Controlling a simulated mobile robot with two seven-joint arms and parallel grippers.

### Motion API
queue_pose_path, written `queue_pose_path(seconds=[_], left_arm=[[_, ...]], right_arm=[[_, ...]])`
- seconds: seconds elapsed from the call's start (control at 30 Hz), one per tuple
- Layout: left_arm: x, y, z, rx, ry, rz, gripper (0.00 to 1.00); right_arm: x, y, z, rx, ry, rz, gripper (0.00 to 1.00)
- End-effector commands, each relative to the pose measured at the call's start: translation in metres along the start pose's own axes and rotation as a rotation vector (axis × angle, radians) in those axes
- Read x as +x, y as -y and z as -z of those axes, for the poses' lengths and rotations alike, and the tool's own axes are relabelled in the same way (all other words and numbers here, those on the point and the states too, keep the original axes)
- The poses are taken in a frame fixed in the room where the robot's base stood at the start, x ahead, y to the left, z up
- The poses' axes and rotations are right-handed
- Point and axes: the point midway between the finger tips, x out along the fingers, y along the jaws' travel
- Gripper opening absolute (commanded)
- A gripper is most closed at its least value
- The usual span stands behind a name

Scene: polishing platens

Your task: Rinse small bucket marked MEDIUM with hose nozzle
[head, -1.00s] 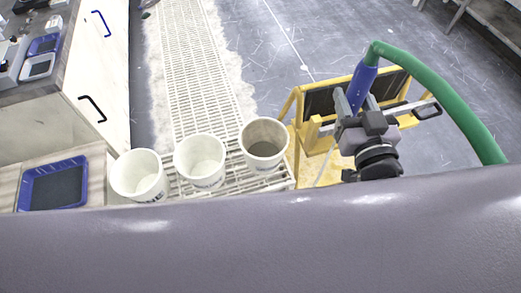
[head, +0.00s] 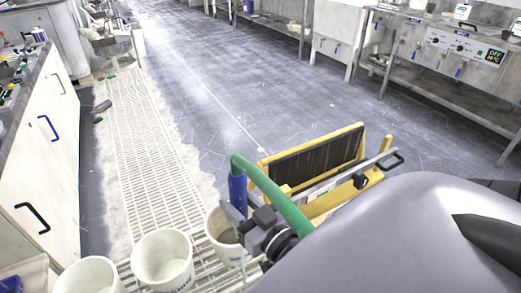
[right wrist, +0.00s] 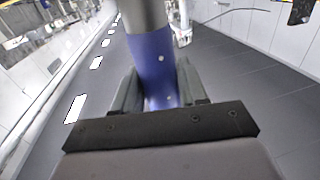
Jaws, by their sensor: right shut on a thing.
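My right gripper (head: 236,212) is shut on the blue hose nozzle (head: 237,188), which has a green hose (head: 272,188) running from its top. In the right wrist view the nozzle (right wrist: 153,65) sits between both fingers. Three small white buckets stand in a row: a left one (head: 88,277), a middle one (head: 163,262) and a right one (head: 215,226). The right bucket is partly hidden behind my gripper and has a greyish inside. The nozzle is over or beside its rim; I cannot tell which. The bucket lettering is too small to read. My left gripper is not in view.
A yellow frame with a dark panel (head: 318,160) stands right of the buckets. A white slatted walkway (head: 150,165) runs away across the floor. A cabinet with handles (head: 40,150) is on the left. Sinks and benches (head: 450,50) line the right. The middle floor is clear.

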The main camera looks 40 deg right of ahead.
Motion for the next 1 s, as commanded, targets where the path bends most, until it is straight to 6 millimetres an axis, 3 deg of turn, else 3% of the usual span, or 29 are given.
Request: queue_pose_path(seconds=[0.03,0.1,0.3,0.57,0.77,1.0], left_arm=[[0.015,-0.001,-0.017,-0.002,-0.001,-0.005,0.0],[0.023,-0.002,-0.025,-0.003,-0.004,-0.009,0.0],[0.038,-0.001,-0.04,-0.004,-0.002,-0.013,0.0],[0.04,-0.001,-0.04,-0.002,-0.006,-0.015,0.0],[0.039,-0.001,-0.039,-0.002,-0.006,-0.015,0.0],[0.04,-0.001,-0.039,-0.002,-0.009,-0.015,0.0]], right_arm=[[-0.006,-0.007,-0.03,0.0,0.003,-0.008,0.03],[-0.012,-0.015,-0.05,-0.002,0.002,-0.015,0.03],[-0.028,-0.033,-0.088,-0.008,0.002,-0.03,0.03],[-0.029,-0.041,-0.097,-0.013,-0.002,-0.033,0.03],[0.001,-0.046,-0.095,-0.016,-0.005,-0.032,0.03],[0.05,-0.056,-0.096,-0.015,-0.004,-0.031,0.03]])
